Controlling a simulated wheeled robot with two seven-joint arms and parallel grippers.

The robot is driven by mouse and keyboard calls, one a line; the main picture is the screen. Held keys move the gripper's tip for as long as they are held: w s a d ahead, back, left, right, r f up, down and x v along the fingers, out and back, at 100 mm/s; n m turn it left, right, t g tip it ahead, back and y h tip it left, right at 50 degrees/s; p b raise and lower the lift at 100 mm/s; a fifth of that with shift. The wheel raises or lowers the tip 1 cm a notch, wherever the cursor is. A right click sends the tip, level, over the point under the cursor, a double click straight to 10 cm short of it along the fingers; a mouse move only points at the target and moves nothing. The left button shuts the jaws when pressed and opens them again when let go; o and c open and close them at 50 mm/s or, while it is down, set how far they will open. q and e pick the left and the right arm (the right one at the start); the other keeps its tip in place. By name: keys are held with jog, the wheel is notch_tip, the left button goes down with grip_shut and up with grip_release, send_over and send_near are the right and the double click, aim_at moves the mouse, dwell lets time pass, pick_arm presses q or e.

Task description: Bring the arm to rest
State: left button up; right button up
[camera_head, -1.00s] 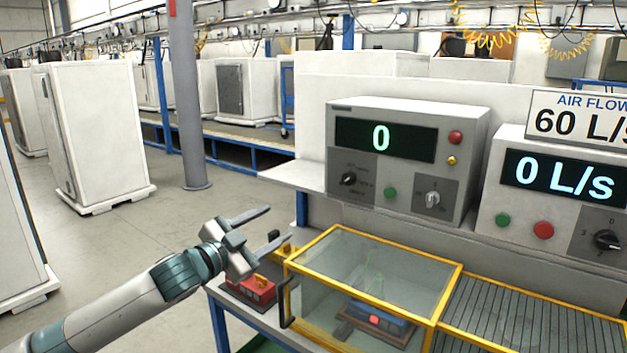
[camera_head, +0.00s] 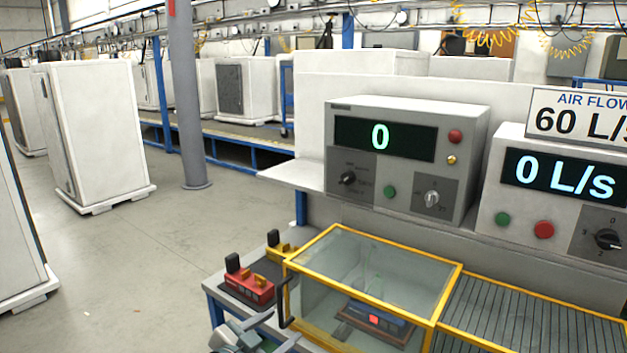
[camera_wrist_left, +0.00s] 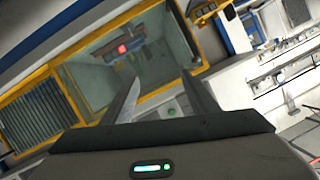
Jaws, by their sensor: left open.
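My left gripper (camera_head: 283,327) shows at the bottom edge of the head view, low in front of the station's near left corner. Its two fingers are apart with nothing between them, and most of the arm is out of the frame. In the left wrist view the open fingers (camera_wrist_left: 156,88) point toward the yellow-framed glass box (camera_wrist_left: 163,98). I cannot tell the exact gap between gripper and box. My right gripper is in neither view.
The glass box (camera_head: 450,284) with a dark handle (camera_head: 283,305) holds a blue device (camera_head: 378,317). A red charger block (camera_head: 250,288) sits left of it. Control panels (camera_head: 400,160) stand behind. A grey roller conveyor (camera_head: 530,320) lies right. Open floor (camera_head: 150,260) is at left.

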pick_arm(q)
jog(key=s+a+f+n+g+y, duration=0.2)
jog(key=s+a+f+n, duration=0.1)
jog(key=s+f, duration=0.55)
jog(key=s+a+f+n+g+y, duration=0.2)
jog(key=s+a+f, duration=0.2)
jog(key=s+f, duration=0.5)
jog(key=s+a+f+n+g+y, duration=0.1)
jog(key=s+a+f+n+g, duration=0.2)
jog(key=s, duration=0.8)
jog(key=s+a+f+g+y, duration=0.2)
jog(key=s+a+f, duration=0.25)
jog(key=s, duration=0.75)
notch_tip(320, 180, down, 25)
jog(key=g, duration=0.1)
jog(key=s+a+f+g, duration=0.1)
jog(key=s+a+f, duration=0.2)
jog(key=s+f, duration=1.6)
jog(key=shift+a+f+g, duration=0.15)
jog(key=shift+f+g, duration=0.05)
jog(key=shift+g, duration=0.1)
